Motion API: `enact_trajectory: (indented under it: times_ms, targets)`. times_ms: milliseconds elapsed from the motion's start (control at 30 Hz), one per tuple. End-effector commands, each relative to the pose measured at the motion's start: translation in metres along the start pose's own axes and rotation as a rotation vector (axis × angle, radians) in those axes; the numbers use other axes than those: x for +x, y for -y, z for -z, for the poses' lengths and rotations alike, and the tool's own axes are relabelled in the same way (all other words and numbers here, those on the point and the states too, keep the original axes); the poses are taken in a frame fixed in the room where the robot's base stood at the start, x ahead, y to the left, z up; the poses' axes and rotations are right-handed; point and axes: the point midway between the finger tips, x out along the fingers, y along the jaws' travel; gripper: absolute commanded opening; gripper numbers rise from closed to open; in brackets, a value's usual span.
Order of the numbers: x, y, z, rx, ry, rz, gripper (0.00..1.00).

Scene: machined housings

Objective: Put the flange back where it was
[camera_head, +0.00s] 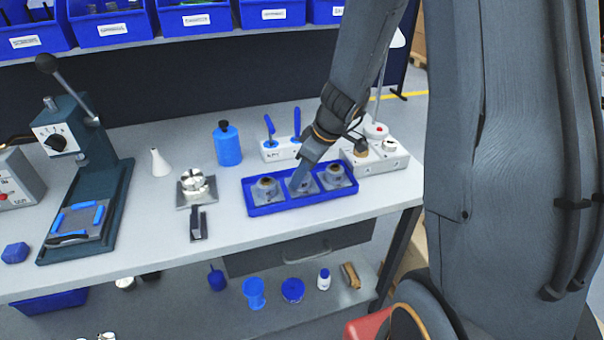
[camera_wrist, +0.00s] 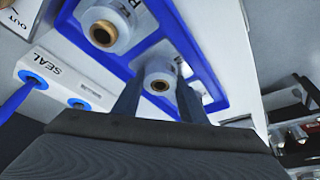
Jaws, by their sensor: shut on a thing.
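A blue tray (camera_head: 262,209) with three compartments in a row stands at the right of the bench. Grey flanges with round raised hubs sit in it: one in the left compartment (camera_head: 266,190) and one in the right compartment (camera_head: 335,177). My gripper (camera_head: 301,180) reaches down into the middle compartment and is shut on the middle flange (camera_wrist: 158,76). In the wrist view its two fingers stand either side of this flange's hub, with the blue tray wall (camera_wrist: 128,56) around it. Another flange (camera_wrist: 103,28) shows at the upper left. The held flange's underside is hidden.
A "SEAL" block (camera_wrist: 52,75) with blue rings, also behind the tray in the head view (camera_head: 281,150), is close by. A button box (camera_head: 380,157) stands right of the tray. A silver part on a plate (camera_head: 195,185), a blue bottle (camera_head: 227,146) and a lever press (camera_head: 88,175) stand left.

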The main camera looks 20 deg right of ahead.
Motion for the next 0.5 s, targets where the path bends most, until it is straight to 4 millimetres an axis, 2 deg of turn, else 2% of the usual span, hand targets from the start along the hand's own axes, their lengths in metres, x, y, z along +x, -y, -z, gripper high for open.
enact_trajectory:
  times_ms: [300,333,400,500]
  targets:
    - [0.0027,-0.0006,-0.0005,0.000,-0.001,-0.001,0.00]
    - [0.0022,-0.0001,-0.0008,0.001,0.000,0.000,0.43]
    - [0.0018,0.0000,-0.0007,0.001,0.000,0.000,0.55]
    - [0.0017,0.0000,-0.0006,0.001,0.000,0.000,0.57]
